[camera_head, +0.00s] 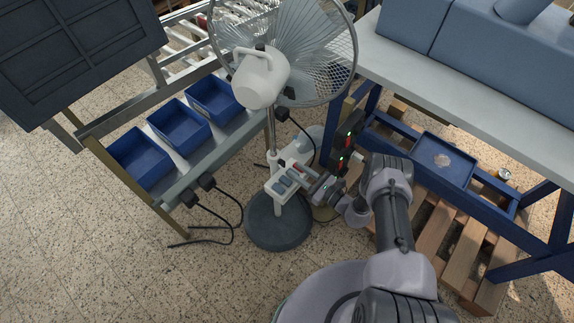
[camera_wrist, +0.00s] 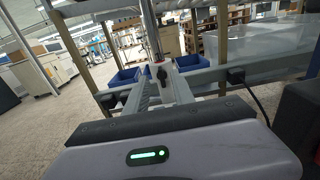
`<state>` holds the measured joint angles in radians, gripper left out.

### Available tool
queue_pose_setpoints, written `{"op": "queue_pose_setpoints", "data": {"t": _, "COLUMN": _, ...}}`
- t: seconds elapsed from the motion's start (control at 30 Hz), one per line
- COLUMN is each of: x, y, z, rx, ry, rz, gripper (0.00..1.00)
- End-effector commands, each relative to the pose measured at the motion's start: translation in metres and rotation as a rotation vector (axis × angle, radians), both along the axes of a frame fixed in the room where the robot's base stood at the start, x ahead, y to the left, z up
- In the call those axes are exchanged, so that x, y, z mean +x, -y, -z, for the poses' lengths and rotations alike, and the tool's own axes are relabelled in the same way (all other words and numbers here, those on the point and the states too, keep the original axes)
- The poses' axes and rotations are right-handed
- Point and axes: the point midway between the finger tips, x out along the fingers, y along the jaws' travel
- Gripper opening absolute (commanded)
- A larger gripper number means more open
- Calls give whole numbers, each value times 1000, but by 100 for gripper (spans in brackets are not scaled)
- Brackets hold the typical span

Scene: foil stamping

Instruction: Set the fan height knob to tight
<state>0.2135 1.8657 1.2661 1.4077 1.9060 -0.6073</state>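The pedestal fan stands at the centre of the head view, with a white motor housing (camera_head: 262,80), a thin pole (camera_head: 271,135) and a round dark base (camera_head: 278,228).
Three blue bins (camera_head: 180,124) sit on a shelf at left, with black cables (camera_head: 232,222) hanging below. A grey-topped bench (camera_head: 470,85) stands at right, with a blue tray (camera_head: 442,162) beneath. A dark box with lights (camera_head: 345,145) is behind my wrist. Floor at lower left is clear.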

Motion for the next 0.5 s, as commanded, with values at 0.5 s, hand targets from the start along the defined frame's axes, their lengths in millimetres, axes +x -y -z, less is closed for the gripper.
{"op": "queue_pose_setpoints", "data": {"t": 0.5, "x": 34, "y": -45, "z": 0, "rx": 0, "ry": -1, "rz": -1, "gripper": 30}}
